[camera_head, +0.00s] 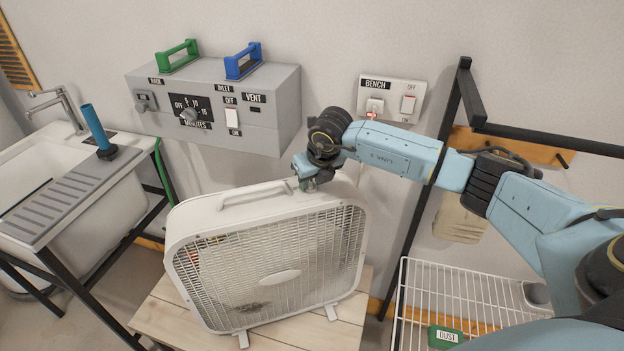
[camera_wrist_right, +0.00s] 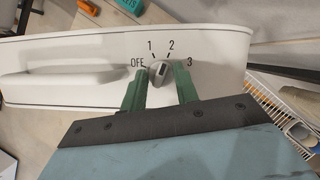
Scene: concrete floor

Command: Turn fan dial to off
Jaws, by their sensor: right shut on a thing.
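A white box fan (camera_head: 182,232) stands upright on a pale wooden stand. In the right wrist view its top face (camera_wrist_right: 90,55) carries a small grey dial (camera_wrist_right: 159,73) with the marks OFF, 1, 2 and 3 around it. I cannot tell for certain which mark the dial points to. My right gripper (camera_head: 308,184) is at the fan's top edge, right of its handle. In the right wrist view its green fingers (camera_wrist_right: 160,80) stand on either side of the dial and are shut on it. The head view hides the dial behind the gripper. My left gripper is not in view.
A grey control box (camera_head: 262,120) with green and blue handles hangs on the wall behind. A BENCH switch plate (camera_head: 391,99) is right of it. A sink (camera_head: 100,220) stands left; a white wire rack (camera_head: 465,300) and black frame are right.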

